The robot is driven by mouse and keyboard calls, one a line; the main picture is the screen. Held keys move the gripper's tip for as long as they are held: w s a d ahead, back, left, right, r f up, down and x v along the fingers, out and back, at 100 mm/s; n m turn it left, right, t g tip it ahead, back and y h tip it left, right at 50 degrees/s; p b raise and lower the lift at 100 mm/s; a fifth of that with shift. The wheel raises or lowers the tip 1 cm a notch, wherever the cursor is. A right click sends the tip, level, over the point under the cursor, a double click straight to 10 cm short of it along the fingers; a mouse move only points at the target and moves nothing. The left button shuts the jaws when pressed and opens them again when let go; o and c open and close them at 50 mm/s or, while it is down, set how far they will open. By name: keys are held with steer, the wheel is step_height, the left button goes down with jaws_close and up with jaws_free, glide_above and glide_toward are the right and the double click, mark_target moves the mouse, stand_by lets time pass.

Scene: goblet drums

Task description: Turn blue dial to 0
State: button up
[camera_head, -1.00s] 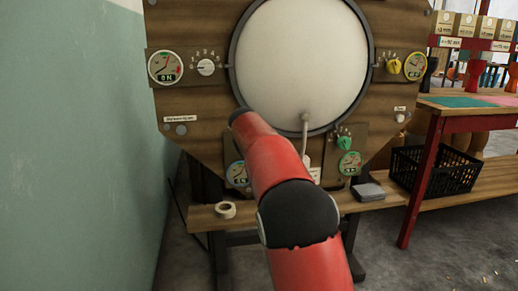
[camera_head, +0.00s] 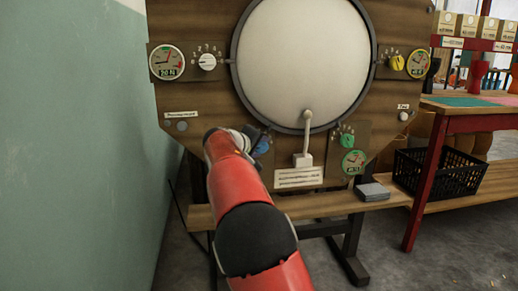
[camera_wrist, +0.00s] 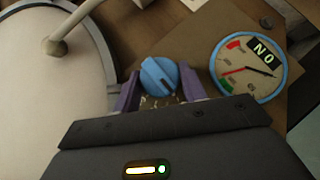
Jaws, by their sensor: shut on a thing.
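The blue dial (camera_wrist: 160,76) sits on the wooden panel, between the two purple fingers of my gripper (camera_wrist: 160,88) in the wrist view. The fingers are shut on its sides. A dark pointer mark shows on the dial's lower right part. The scale marks beside it are mostly hidden by my gripper and cannot be read. A blue-rimmed gauge (camera_wrist: 274,88) with a red needle is right of the dial. In the head view, the blue dial (camera_head: 262,146) shows just past the end of my red arm, at the panel's lower left.
A grey lever (camera_head: 307,140) stands below the big round white disc (camera_head: 302,62). A green dial (camera_head: 347,141) and its gauge (camera_head: 353,162) are to the right, a white dial (camera_head: 207,62) upper left, a yellow dial (camera_head: 397,63) upper right. A wooden shelf (camera_head: 330,203) runs below.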

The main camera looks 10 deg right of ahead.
stand_by(0.4)
steer(key=o, duration=1)
steer(key=shift+c, duration=0.2)
steer(key=v, duration=0.7)
steer(key=shift+s+a, duration=0.25)
steer(key=shift+a, duration=0.05)
steer(key=shift+r, duration=0.1)
